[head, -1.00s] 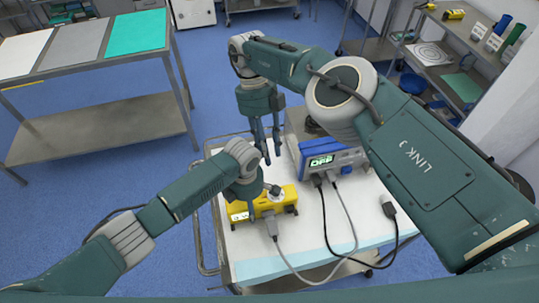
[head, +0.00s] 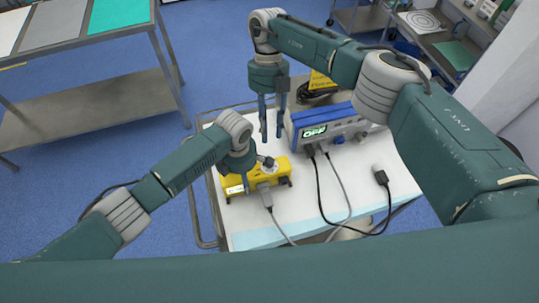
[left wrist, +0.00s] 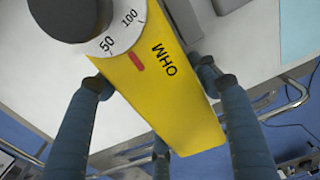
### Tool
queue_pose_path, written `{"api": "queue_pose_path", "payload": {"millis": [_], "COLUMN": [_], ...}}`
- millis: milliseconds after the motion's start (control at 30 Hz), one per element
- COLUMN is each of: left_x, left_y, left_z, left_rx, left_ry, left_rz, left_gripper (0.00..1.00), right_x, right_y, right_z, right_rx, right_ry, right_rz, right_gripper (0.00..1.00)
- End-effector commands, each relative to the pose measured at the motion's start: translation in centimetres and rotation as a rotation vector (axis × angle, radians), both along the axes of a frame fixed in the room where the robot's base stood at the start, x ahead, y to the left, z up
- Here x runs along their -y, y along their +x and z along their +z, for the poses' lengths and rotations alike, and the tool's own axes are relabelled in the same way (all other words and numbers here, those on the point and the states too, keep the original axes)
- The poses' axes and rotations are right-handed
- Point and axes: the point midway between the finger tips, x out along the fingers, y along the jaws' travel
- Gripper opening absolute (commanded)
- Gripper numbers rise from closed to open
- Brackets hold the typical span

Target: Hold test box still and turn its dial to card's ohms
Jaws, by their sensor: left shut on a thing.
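The yellow test box (head: 275,180) lies on the white-topped cart. My left gripper (head: 243,178) is shut on it, with fingers on both sides of the box in the left wrist view. That view shows the box (left wrist: 175,105) with "OHM" and a red mark, and a dark dial knob (left wrist: 70,15) above a white scale. The scale numbers 50 and 100 show near the red mark; the rest is hidden or cropped. My right gripper (head: 272,136) hangs above the cart behind the box, fingers apart and empty.
A blue and grey instrument (head: 325,130) with a lit display stands right of my right gripper. Cables run from it and from the box across the cart top (head: 350,180). A grey plug (head: 381,177) lies at the right. A steel table (head: 90,95) stands at back left.

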Motion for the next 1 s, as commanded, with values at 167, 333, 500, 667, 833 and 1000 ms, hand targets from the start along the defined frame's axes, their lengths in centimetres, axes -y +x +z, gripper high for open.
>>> {"api": "queue_pose_path", "payload": {"millis": [167, 333, 500, 667, 833, 1000], "left_x": [0.0, 0.0, 0.0, 0.0, 0.0, 0.0], "left_y": [0.0, 0.0, 0.0, 0.0, 0.0, 0.0], "left_z": [0.0, 0.0, 0.0, 0.0, 0.0, 0.0], "left_rx": [0.0, 0.0, 0.0, 0.0, 0.0, 0.0], "left_ry": [0.0, 0.0, 0.0, 0.0, 0.0, 0.0], "left_rz": [0.0, 0.0, 0.0, 0.0, 0.0, 0.0], "left_gripper": [0.23, 0.23, 0.23, 0.23, 0.23, 0.23], "right_x": [-0.1, -0.2, -0.2, -0.3, -0.3, -0.3], "right_y": [-1.6, -2.8, -3.5, -3.7, -3.7, -3.7], "right_z": [-3.5, -6.4, -8.2, -8.8, -8.9, -8.8], "right_rx": [-0.005, -0.004, -0.002, -0.001, -0.001, -0.001], "right_ry": [-0.001, 0.001, 0.0, 0.001, 0.001, 0.001], "right_rz": [0.003, 0.002, 0.002, 0.002, 0.002, 0.002], "right_gripper": [0.28, 0.28, 0.28, 0.28, 0.28, 0.09]}}
